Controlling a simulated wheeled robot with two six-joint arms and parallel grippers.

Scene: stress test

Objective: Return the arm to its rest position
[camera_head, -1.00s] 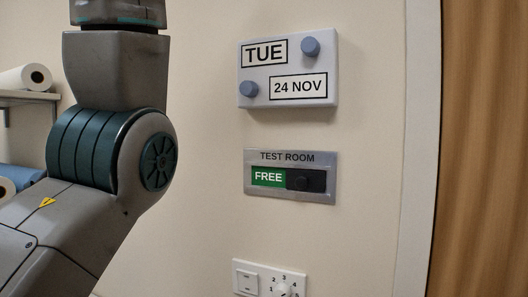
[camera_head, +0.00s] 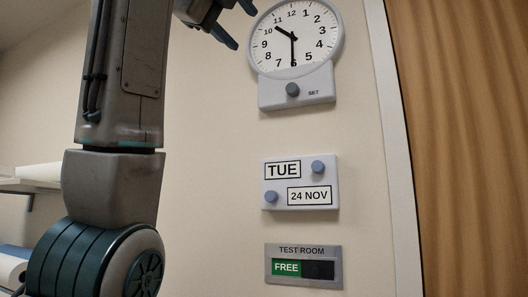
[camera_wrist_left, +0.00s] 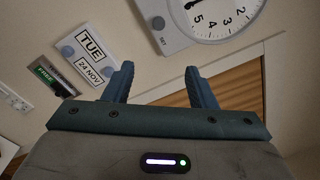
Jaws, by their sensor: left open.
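My left arm rises along the left side of the head view, and my left gripper (camera_head: 233,22) shows at the top, just left of the wall clock. Its two blue fingers are apart with nothing between them. In the left wrist view the gripper (camera_wrist_left: 160,82) is also open and empty, its fingers pointing up the picture toward the wall and the wooden door. My right gripper is in neither view.
The clock (camera_head: 296,42) with its set knob hangs above a date panel (camera_head: 328,170) reading TUE 24 NOV. Below is a TEST ROOM sign (camera_head: 303,251) showing FREE. A wooden door (camera_head: 470,150) stands right. A shelf (camera_head: 30,185) with rolls is at left.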

